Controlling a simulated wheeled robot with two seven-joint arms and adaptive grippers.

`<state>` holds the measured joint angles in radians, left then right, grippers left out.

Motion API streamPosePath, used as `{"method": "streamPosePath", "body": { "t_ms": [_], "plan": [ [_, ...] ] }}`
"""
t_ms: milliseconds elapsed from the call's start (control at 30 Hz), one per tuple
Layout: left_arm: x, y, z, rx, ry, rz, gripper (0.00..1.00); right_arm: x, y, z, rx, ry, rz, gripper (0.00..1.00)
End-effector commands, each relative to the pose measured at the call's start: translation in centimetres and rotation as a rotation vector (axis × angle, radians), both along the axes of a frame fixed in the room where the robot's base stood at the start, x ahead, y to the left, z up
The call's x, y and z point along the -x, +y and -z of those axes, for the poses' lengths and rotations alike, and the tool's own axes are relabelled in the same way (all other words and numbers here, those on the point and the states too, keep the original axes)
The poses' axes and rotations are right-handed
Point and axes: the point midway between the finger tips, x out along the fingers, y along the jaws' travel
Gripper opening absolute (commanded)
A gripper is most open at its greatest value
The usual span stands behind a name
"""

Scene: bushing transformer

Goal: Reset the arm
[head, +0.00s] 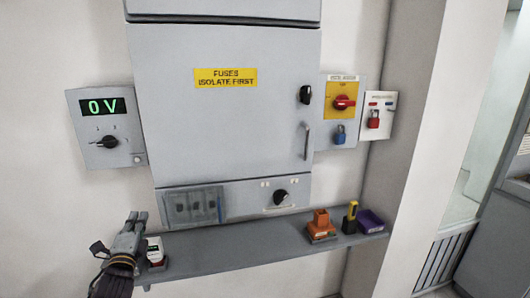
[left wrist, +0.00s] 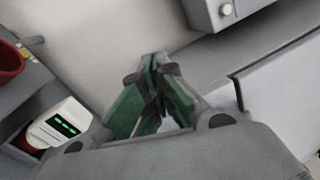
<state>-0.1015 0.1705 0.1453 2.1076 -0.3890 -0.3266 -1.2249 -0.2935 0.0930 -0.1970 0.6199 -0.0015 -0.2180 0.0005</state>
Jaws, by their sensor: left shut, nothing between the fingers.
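My left gripper (head: 137,222) is at the lower left in the head view, over the left end of the grey shelf (head: 250,247). It is shut with nothing between its fingers. In the left wrist view its green-sided fingertips (left wrist: 155,72) meet in front of a pale wall. A white handheld meter (head: 154,249) stands on the shelf just right of the gripper; the left wrist view shows its lit green display (left wrist: 65,126). My right gripper is in neither view.
A grey cabinet (head: 225,110) with a yellow fuse label hangs above the shelf. A 0 V display box (head: 104,128) is on its left. A red isolator switch (head: 344,103) and padlocks are on its right. An orange block (head: 321,222), a yellow-black tool (head: 350,217) and a purple bin (head: 371,222) stand on the shelf's right end.

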Motion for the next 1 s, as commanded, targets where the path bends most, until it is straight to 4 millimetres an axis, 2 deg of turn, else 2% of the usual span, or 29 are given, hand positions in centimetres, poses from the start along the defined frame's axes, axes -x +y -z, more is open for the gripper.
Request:
{"method": "streamPosePath", "body": {
  "t_ms": [100, 267, 467, 767, 1000],
  "plan": [
    [1.1, -0.9, 3.2, 0.164, 0.083, 0.002, 0.00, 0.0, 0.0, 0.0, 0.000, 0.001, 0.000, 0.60],
    [2.9, -2.3, 7.4, 0.383, 0.193, -0.013, 0.00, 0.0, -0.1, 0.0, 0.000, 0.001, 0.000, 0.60],
    [6.0, -4.4, 12.4, 0.652, 0.332, -0.061, 0.00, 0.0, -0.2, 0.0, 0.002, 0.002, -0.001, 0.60],
    [12.4, -8.4, 19.0, 1.024, 0.542, -0.199, 0.00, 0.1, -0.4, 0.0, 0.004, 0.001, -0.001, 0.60],
    [18.8, -11.9, 23.1, 1.281, 0.709, -0.370, 0.00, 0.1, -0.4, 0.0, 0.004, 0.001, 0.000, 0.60]
  ]
}}
